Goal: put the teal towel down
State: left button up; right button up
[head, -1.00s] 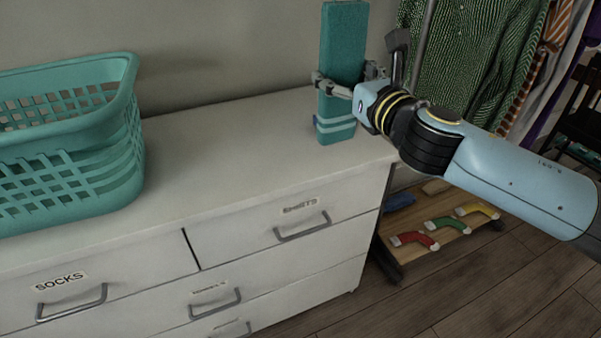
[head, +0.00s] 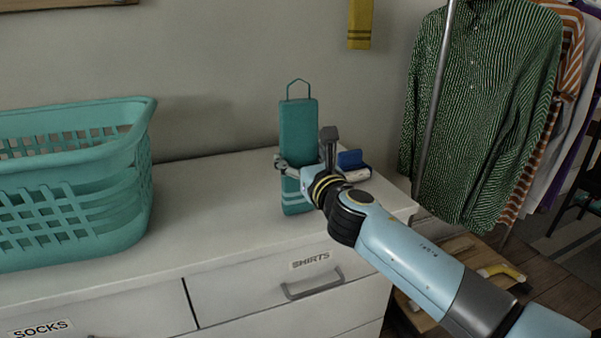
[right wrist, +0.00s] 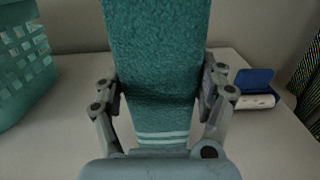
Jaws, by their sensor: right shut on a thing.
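The teal towel (head: 297,133) is a narrow folded strip with pale stripes near its lower end and a thin hanging loop on top. It stands upright over the right part of the white dresser top. My right gripper (head: 298,166) is shut on the towel around its lower half. In the right wrist view the towel (right wrist: 160,60) fills the middle, with a finger on each side. The towel's lower end is at or just above the dresser top (head: 215,205); I cannot tell whether it touches. My left gripper is not in view.
A teal laundry basket (head: 75,190) stands on the dresser's left. A blue and white object (head: 352,165) lies right behind my right gripper. A yellow towel (head: 360,22) hangs on the wall. A clothes rack with a green striped shirt (head: 485,110) stands at right. The dresser's middle is clear.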

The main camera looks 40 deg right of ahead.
jog(key=shift+f, duration=0.65)
jog(key=o, duration=1.5)
jog(key=shift+c, duration=0.2)
